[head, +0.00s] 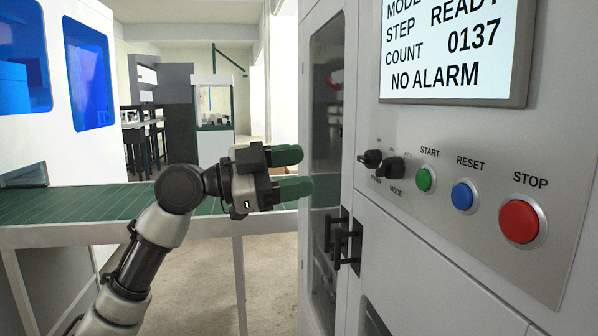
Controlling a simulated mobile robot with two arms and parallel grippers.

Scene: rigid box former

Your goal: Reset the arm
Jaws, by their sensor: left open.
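My left arm comes in from the lower left. My left gripper (291,171) has two green-tipped fingers, one above the other, apart and with nothing between them. It points right, in front of the glass door of the white machine, left of the control panel (456,197). The panel carries two black knobs, a green START button (424,180), a blue RESET button (463,196) and a red STOP button (520,221). The gripper is apart from all of these. My right gripper is not in view.
A screen (455,45) reads STEP READY, COUNT 0137, NO ALARM. Black door handles (343,240) stick out below the knobs. A green conveyor (75,203) runs behind my arm. A white machine with blue windows (88,72) stands at left. Open floor lies beyond.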

